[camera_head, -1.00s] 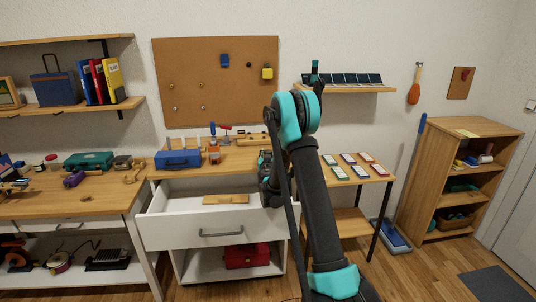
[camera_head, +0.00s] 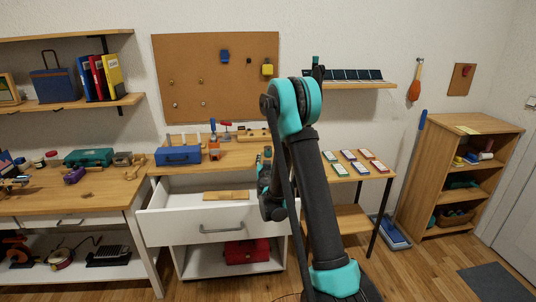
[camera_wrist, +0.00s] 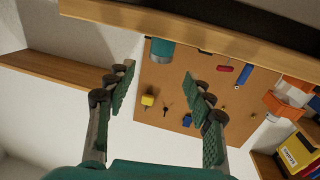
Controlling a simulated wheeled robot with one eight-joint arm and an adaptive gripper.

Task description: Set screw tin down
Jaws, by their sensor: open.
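In the wrist view, which appears upside down, my gripper (camera_wrist: 158,84) is open, with its two fingers apart and nothing between them. A teal cylinder (camera_wrist: 160,50) stands on the wooden top (camera_wrist: 215,43) beyond the fingertips, apart from them. It is probably the screw tin, but no label is readable.
The open drawer (camera_head: 180,195) holds a wooden piece. A blue toolbox (camera_head: 178,155), an orange container (camera_head: 214,150) and clamps stand on the cabinet top. The corkboard (camera_head: 215,85) is behind. A side table (camera_head: 335,170) with coloured boxes lies right.

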